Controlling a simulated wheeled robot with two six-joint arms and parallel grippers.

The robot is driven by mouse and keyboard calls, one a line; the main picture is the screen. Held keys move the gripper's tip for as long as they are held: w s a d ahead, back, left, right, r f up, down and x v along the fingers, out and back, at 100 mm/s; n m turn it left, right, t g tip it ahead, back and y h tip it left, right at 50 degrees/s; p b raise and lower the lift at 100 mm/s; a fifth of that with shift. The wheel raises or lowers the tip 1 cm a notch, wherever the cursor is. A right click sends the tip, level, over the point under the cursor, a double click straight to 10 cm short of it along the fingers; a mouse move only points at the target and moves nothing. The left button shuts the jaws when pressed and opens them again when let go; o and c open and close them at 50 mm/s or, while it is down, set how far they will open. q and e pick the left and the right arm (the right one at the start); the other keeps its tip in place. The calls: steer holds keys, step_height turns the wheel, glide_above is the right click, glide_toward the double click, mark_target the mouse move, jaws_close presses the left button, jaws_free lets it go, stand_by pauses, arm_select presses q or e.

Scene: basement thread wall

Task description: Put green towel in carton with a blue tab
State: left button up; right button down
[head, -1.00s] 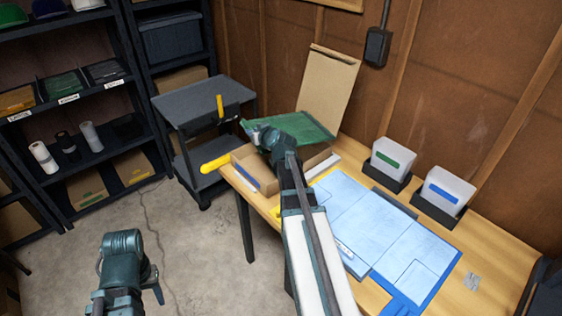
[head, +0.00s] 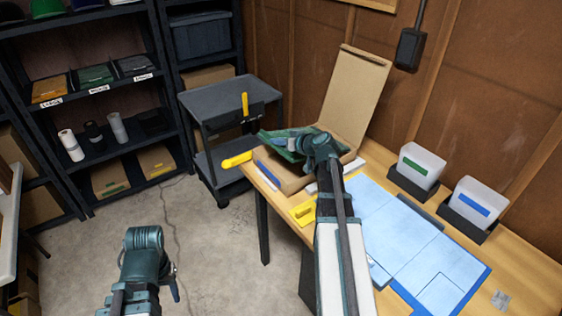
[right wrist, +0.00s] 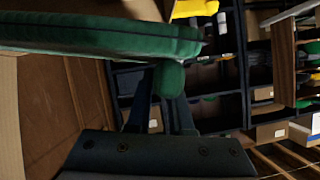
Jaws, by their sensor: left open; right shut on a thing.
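The green towel (head: 276,141) is in my right gripper (head: 302,144), just above the open carton (head: 290,184) at the table's far left end. In the right wrist view the towel (right wrist: 110,38) spans the upper left, with a rounded green part (right wrist: 168,78) at the fingers (right wrist: 163,108). A blue tab (head: 268,174) shows on the carton's near side, and its lid (head: 353,95) stands up behind. My right wrist hides part of the carton's inside; I cannot tell whether the towel touches it. My left gripper (head: 172,278) is open and empty, low over the floor.
Two white bins, one green-labelled (head: 418,168) and one blue-labelled (head: 473,203), stand along the wall. A light blue mat (head: 400,240) covers the table's middle. A yellow object (head: 303,212) lies near the front edge. A grey cart (head: 222,100) and dark shelves (head: 100,110) stand beyond.

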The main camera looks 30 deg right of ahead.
mark_target(279, 153)
arm_select(q)
steer(key=shift+f+b, duration=0.3)
steer(key=shift+f, duration=0.6)
arm_select(e)
steer(key=shift+f, duration=0.9)
arm_select(q)
steer(key=shift+f, duration=0.15)
arm_select(e)
steer(key=shift+f, duration=0.15)
arm_select(q)
step_height(279, 153, down, 3)
steer(key=b, duration=0.3)
steer(key=shift+f+b, duration=0.2)
steer(key=shift+b, duration=0.15)
arm_select(e)
step_height(279, 153, down, 3)
steer(key=shift+f, duration=0.2)
steer(key=c, duration=0.8)
jaws_free()
